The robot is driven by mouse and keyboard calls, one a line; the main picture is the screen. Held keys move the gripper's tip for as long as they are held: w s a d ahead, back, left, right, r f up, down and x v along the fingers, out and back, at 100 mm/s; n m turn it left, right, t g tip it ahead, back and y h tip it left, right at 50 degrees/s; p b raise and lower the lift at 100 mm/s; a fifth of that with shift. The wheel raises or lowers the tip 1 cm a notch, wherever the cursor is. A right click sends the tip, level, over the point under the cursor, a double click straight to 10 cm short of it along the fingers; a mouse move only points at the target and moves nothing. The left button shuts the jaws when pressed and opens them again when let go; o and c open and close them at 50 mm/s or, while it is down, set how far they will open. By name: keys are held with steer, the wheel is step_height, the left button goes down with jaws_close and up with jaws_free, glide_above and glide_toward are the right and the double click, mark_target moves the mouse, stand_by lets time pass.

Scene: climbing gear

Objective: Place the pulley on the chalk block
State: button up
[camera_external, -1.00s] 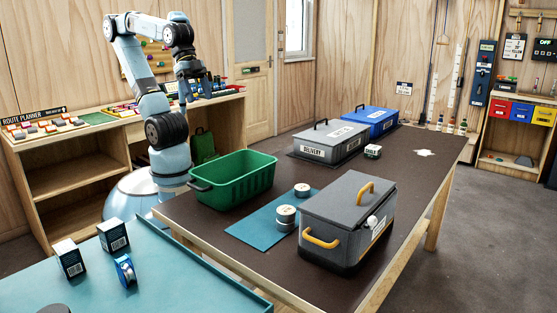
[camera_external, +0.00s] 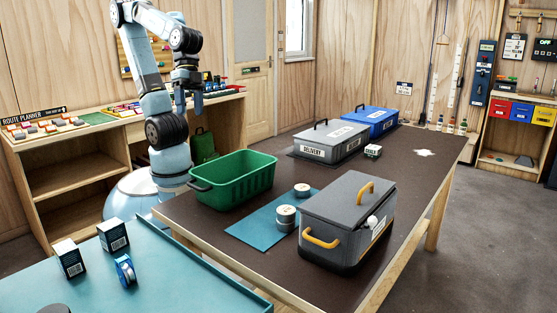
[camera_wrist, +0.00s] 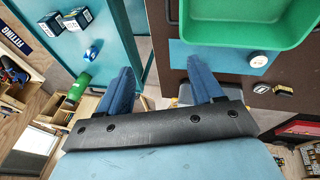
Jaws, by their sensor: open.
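A blue wheel-like item, which looks like the pulley (camera_external: 125,270), stands on the teal table at the lower left. It also shows in the wrist view (camera_wrist: 91,53), left of my fingers. A small dark-and-white block, its label seeming to read CHALK (camera_external: 373,151), sits on the brown table beside the grey delivery box; I take it for the chalk block. My gripper (camera_external: 181,107) is open and empty, pointing down, high behind the green bin and far from both. In the wrist view its two blue fingers (camera_wrist: 160,72) are apart with nothing between them.
Two dark labelled boxes (camera_external: 71,258) (camera_external: 112,235) stand close to the pulley. The brown table holds a green bin (camera_external: 233,181), a blue mat (camera_external: 252,228) with white-topped tins (camera_external: 286,214), a grey toolbox (camera_external: 348,210), the delivery box (camera_external: 330,143) and a blue case (camera_external: 370,121).

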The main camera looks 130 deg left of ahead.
steer(key=w+d+f+n+g+h, duration=0.2)
steer(key=w+d+f+h, duration=0.15)
steer(key=d, duration=0.45)
steer(key=w+d+f+n+g+h, duration=0.2)
steer(key=w+d+f, duration=0.15)
steer(key=d, duration=0.35)
steer(key=w+d+f+n+g+h, duration=0.25)
steer(key=w+d, duration=0.25)
steer(key=d, duration=0.3)
steer(key=n+t+h, duration=0.3)
steer(key=n+h, duration=0.4)
steer(key=n, duration=0.3)
glide_above(117, 266)
steer(key=a, duration=0.5)
step_height(117, 266, down, 9)
step_height(117, 266, down, 6)
steer(key=shift+d+f, duration=0.15)
steer(key=shift+d, duration=2.5)
steer(key=shift+c, duration=0.3)
